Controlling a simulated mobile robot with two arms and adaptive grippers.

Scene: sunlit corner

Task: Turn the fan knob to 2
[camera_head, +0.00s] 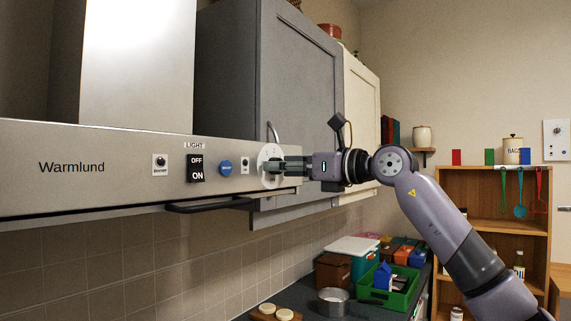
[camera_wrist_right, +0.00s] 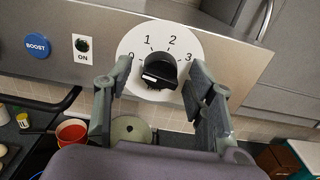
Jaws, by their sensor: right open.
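The fan knob (camera_wrist_right: 160,70) is black with a white mark. It sits on a white round dial (camera_wrist_right: 136,38) numbered 0, 1, 2 and 3. I cannot tell for sure which number the knob points at. In the head view the dial (camera_head: 269,153) is at the right end of the steel hood front (camera_head: 110,182), and my gripper partly hides it. My right gripper (camera_wrist_right: 152,82) is open, with one finger on each side of the knob and visible gaps between fingers and knob. It also shows in the head view (camera_head: 276,165). My left gripper is not in view.
Left of the dial are a blue BOOST button (camera_head: 226,167), a small ON indicator (camera_head: 245,170) and the light switch (camera_head: 195,168). A black rail (camera_head: 205,207) runs under the hood. A grey cabinet door (camera_head: 300,90) with a handle stands close above my right gripper.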

